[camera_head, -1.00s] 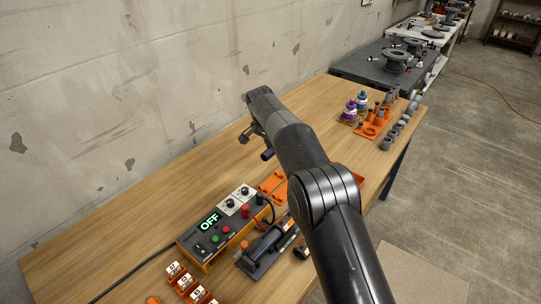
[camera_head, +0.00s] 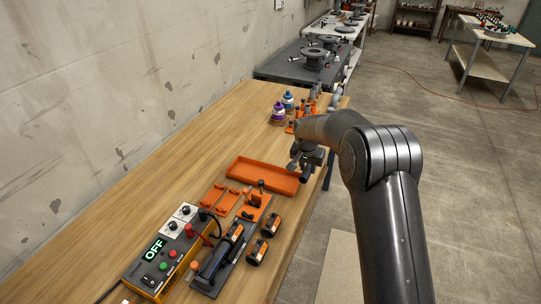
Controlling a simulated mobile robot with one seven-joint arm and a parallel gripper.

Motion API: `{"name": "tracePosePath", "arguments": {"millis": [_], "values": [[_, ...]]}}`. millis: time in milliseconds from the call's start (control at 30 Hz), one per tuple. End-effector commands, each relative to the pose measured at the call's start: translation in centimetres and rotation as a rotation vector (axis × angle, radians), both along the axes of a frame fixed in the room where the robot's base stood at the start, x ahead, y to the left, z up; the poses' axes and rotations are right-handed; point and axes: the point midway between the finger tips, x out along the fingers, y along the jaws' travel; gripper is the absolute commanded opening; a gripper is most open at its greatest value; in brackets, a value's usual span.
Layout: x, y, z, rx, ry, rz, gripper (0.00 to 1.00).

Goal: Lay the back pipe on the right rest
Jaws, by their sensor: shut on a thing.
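My gripper (camera_head: 308,156) is seen from behind in the head view, low over the right side of the wooden table, just past the orange tray's right end. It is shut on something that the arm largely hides. A short dark grey cylinder end (camera_head: 308,173) shows below the gripper; it may be the pipe, but I cannot tell for sure. Low orange holders (camera_head: 228,203) lie on the table at the near left of the tray; I cannot tell which is the right rest.
The orange tray (camera_head: 248,178) looks empty. An orange block with dark knobs (camera_head: 253,207), a control box reading OFF (camera_head: 160,262) and black cylinders (camera_head: 271,225) stand nearer. The table's left-middle is clear.

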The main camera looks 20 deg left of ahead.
Motion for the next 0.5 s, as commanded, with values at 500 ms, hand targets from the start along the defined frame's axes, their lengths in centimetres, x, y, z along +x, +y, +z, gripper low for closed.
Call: {"name": "tracePosePath", "arguments": {"millis": [500], "values": [[-3.5, -24.7, -6.2, -0.001, 0.003, -0.009, 0.08]]}}
